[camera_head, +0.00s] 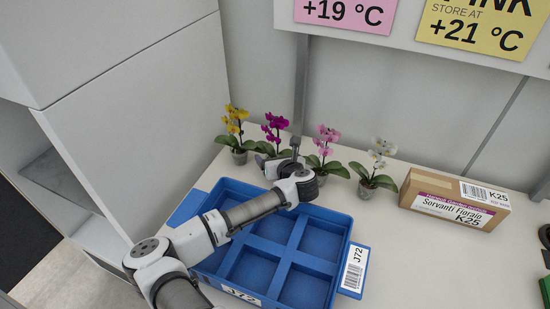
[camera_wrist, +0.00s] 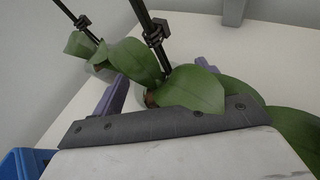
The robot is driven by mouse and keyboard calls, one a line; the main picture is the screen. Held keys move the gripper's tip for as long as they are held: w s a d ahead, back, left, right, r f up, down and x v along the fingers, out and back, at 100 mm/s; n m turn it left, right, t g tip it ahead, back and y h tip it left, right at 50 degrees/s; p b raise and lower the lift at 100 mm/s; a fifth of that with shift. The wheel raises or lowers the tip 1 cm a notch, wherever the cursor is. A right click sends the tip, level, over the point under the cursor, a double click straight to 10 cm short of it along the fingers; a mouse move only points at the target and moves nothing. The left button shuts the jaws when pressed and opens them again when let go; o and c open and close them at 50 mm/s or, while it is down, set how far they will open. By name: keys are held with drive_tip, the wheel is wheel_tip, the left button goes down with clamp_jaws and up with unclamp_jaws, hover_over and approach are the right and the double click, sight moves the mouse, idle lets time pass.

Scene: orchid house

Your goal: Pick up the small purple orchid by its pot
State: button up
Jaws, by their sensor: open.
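The small purple orchid (camera_head: 275,128) stands second from the left in the row at the back of the bench, its magenta flowers upright. Its pot is mostly hidden behind my gripper (camera_head: 280,160) in the head view. In the wrist view, green leaves (camera_wrist: 195,92) and a dark clipped stem rise between the two fingers of my gripper (camera_wrist: 155,88). A small part of the pot shows under the leaves. The fingers are open, one on each side of the plant's base. I cannot tell whether either touches the pot.
A yellow orchid (camera_head: 235,122) stands close on the left; a pink orchid (camera_head: 327,140) and a white orchid (camera_head: 380,155) stand to the right. An empty divided blue crate (camera_head: 343,240) lies in front, under my arm. A cardboard box (camera_head: 410,190) is at the right.

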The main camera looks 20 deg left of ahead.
drive_tip(key=c, duration=1.2)
drive_tip(key=shift+o, duration=0.2)
